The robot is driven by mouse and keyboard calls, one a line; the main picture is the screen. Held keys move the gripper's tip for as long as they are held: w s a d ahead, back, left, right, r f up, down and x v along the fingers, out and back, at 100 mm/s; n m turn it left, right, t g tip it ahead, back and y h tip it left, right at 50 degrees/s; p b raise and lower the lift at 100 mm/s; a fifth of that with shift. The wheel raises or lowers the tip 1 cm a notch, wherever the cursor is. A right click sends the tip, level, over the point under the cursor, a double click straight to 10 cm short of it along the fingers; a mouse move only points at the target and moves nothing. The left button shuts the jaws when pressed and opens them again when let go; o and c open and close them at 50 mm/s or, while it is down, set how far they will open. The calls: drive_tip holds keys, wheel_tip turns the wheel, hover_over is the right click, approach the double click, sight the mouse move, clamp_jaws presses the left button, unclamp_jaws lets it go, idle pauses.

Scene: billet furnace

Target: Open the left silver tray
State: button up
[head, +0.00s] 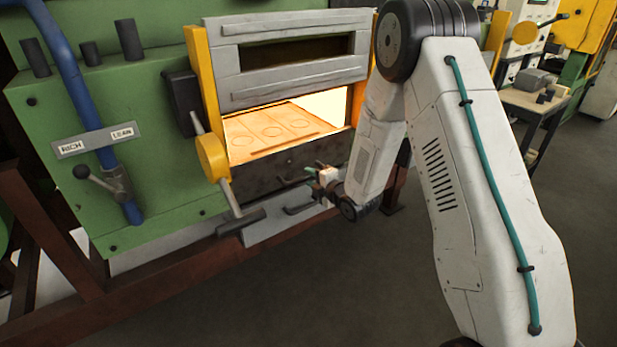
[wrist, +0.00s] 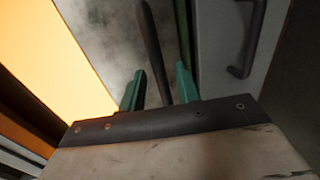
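A silver tray front (head: 270,228) sits low under the furnace opening, with a dark bar handle (head: 300,210). In the wrist view a silver front (wrist: 218,50) with a dark handle (wrist: 252,40) is at the right. My gripper (head: 309,173) is in front of the dark panel above the tray. Its two green fingers (wrist: 158,88) stand apart in the wrist view. A dark bar (wrist: 150,45) on the mottled grey panel shows between them, with gaps beside it. I cannot tell whether a finger touches it. My arm hides the right part of the tray area.
The glowing furnace opening (head: 285,125) is just above the dark panel (head: 265,170). A yellow lever (head: 213,158) with a dark end hangs at the left. A blue pipe lever (head: 85,100) is farther left. Floor is clear in front.

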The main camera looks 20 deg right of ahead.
drive_tip(key=shift+x, duration=1.15)
drive_tip(key=shift+c, duration=0.2)
